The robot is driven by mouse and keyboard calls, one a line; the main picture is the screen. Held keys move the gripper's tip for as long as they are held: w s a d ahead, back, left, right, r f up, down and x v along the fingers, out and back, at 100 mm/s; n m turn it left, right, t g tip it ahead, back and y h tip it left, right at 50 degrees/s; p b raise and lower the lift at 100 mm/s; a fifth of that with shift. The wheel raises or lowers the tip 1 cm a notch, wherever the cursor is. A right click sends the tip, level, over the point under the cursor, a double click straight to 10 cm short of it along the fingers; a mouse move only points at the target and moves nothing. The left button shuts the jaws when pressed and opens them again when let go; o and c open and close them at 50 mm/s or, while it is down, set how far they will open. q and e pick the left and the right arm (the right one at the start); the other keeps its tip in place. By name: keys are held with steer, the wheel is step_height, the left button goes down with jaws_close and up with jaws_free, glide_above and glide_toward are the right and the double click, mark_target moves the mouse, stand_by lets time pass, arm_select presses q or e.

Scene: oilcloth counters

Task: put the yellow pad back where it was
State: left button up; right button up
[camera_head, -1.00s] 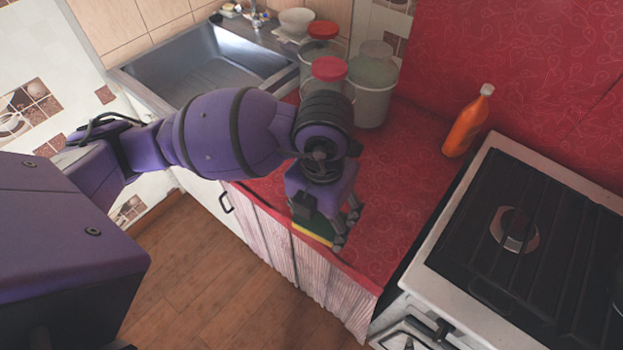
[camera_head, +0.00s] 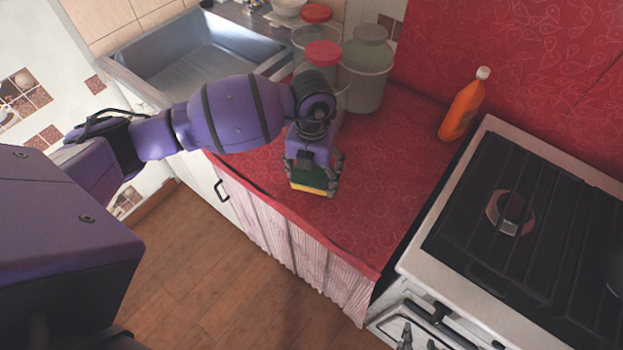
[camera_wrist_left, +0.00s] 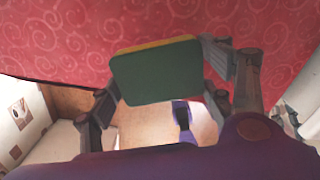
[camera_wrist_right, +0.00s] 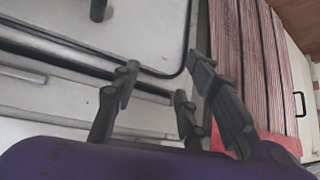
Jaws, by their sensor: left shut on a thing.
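The yellow pad (camera_head: 309,188) has a dark green face and a yellow layer. My left gripper (camera_head: 314,172) is shut on it, over the red counter (camera_head: 370,180) near its front edge. In the left wrist view the pad (camera_wrist_left: 158,75) sits between the fingers, green face toward the camera, yellow along its top edge. I cannot tell whether it touches the counter. My right gripper (camera_wrist_right: 165,82) shows only in its own wrist view, fingers apart and empty, in front of a white appliance front and a striped curtain.
Jars with red lids (camera_head: 323,55) and a grey-lidded jar (camera_head: 367,75) stand behind my left gripper. An orange bottle (camera_head: 462,108) stands at the back, left of the stove (camera_head: 455,250). The sink (camera_head: 200,65) is at the back left. The counter between gripper and stove is clear.

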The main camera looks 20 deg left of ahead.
mark_target(312, 181)
arm_select(q)
steer(key=shift+w+a+f, duration=0.1)
steer(key=shift+w+f, duration=0.25)
steer(key=shift+f, duration=1.6)
steer(key=shift+f, duration=0.2)
steer(key=o, duration=1.1)
steer(key=shift+c, duration=0.2)
steer(key=shift+o, duration=0.2)
